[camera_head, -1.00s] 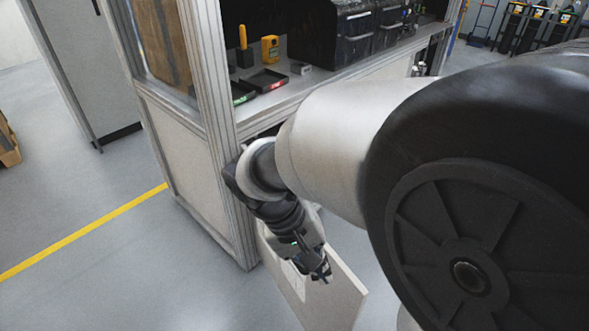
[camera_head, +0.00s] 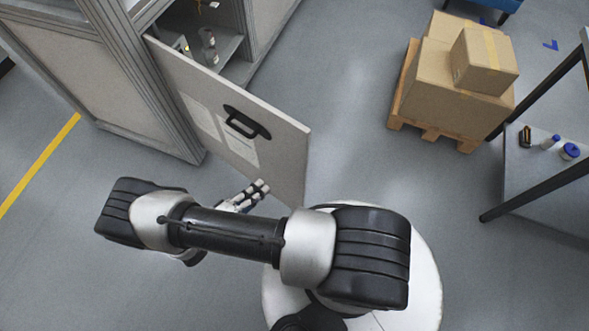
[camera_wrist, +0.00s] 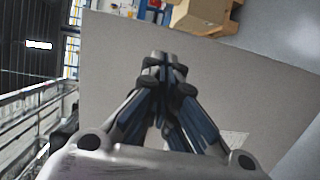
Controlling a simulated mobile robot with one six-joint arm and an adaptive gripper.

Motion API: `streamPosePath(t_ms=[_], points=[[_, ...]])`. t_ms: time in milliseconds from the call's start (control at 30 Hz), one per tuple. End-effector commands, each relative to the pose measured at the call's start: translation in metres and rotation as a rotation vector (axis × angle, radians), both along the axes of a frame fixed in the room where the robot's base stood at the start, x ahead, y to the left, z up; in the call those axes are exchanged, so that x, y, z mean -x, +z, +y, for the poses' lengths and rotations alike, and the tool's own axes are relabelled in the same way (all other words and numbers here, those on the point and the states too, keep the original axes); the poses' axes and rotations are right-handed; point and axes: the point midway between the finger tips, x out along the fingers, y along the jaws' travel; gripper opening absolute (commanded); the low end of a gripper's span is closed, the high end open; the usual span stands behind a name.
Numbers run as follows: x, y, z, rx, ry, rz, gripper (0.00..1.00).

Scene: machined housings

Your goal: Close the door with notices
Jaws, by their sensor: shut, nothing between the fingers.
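The door with notices (camera_head: 270,128) stands open, swung out from the cabinet (camera_head: 135,85). Two pale notice sheets (camera_head: 238,150) and a black handle (camera_head: 246,123) are on its outward face. My gripper (camera_head: 262,187) is shut and empty, close to the lower free-end part of that face. In the wrist view the shut fingertips (camera_wrist: 161,58) appear in front of the broad grey door panel (camera_wrist: 235,75), with part of a notice (camera_wrist: 233,138) at lower right. I cannot tell whether they touch the door.
Bottles (camera_head: 208,45) stand on a shelf inside the cabinet. Cardboard boxes (camera_head: 455,88) on a wooden pallet (camera_head: 435,133) are at upper right. A dark-framed table (camera_head: 530,175) is at the right edge. The floor between door and pallet is clear.

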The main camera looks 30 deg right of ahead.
Motion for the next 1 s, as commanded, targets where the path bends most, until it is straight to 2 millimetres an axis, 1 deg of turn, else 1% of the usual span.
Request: streamPosePath(t_ms=[33,100,233,367,467,567,800,1000], points=[[0.007,-0.014,-0.004,0.031,0.043,-0.009,0.0],[0.011,-0.027,-0.008,0.055,0.089,-0.029,0.0],[0.017,-0.04,-0.013,0.079,0.139,-0.051,0.0],[0.016,-0.044,-0.018,0.083,0.152,-0.058,0.0],[0.012,-0.043,-0.029,0.084,0.148,-0.058,0.0],[0.005,-0.044,-0.046,0.085,0.144,-0.056,0.0],[-0.015,-0.044,-0.095,0.084,0.142,-0.055,0.0],[-0.028,-0.044,-0.126,0.082,0.145,-0.056,0.0]])
